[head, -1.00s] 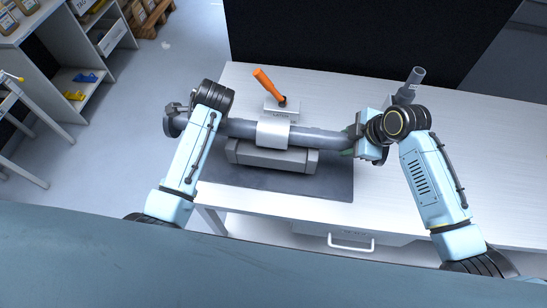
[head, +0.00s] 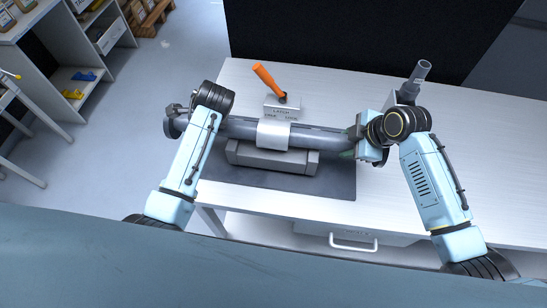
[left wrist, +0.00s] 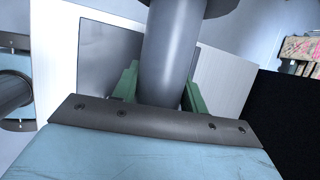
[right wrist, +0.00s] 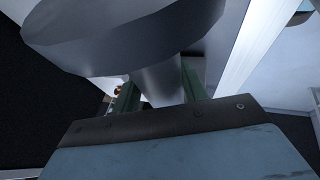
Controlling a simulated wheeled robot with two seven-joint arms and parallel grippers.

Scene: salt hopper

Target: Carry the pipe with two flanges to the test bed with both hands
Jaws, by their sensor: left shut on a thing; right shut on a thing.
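The grey pipe (head: 318,140) spans left to right in the head view, above the test bed (head: 275,160), a grey block on a dark mat. A pale sleeve (head: 273,133) shows at its middle. One flange (head: 174,121) shows at the left end; the right end is mostly hidden by my arm. My left gripper (left wrist: 160,92) is shut on the pipe near a flange (left wrist: 200,5), with green fingers either side. My right gripper (right wrist: 160,92) is shut on the pipe close to the other flange (right wrist: 120,35). Contact between pipe and bed cannot be told.
A latch block (head: 283,112) with an orange handle (head: 265,77) stands just behind the pipe. A grey upright cylinder (head: 418,76) stands behind my right wrist. The white bench (head: 480,150) is clear at the right. Shelves (head: 85,60) stand at the far left.

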